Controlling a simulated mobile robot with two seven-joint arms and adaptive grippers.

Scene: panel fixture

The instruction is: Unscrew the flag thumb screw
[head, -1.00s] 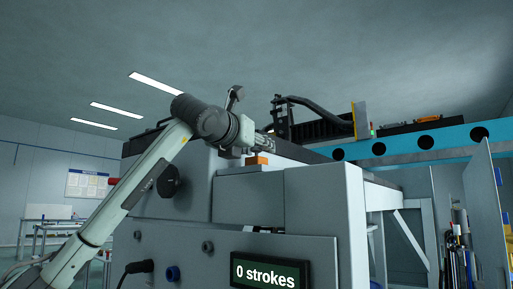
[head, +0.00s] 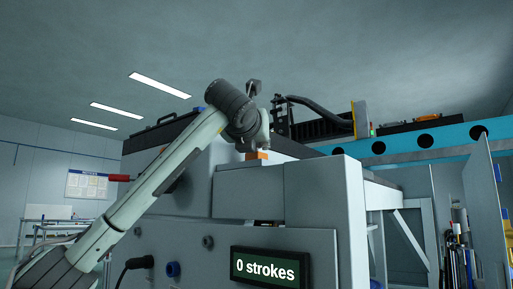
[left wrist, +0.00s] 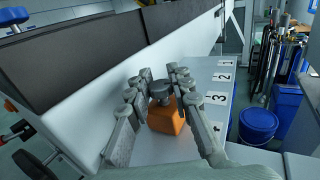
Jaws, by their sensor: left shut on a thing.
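The flag thumb screw (left wrist: 160,92) is a small dark grey piece on top of an orange block (left wrist: 166,118) in the left wrist view. The block also shows in the head view (head: 257,155), on the pale machine's upper ledge. My left gripper (left wrist: 160,78) is shut on the screw, a finger on each side of it. In the head view my left gripper (head: 263,143) points down just over the block, and the screw is hidden there. My right gripper is not in view.
A display (head: 269,268) on the machine's front reads "0 strokes". The ledge beside the block carries number labels (left wrist: 222,77). A dark upright panel (left wrist: 75,60) runs along the ledge's left side. A blue bin (left wrist: 257,125) stands on the floor to the right.

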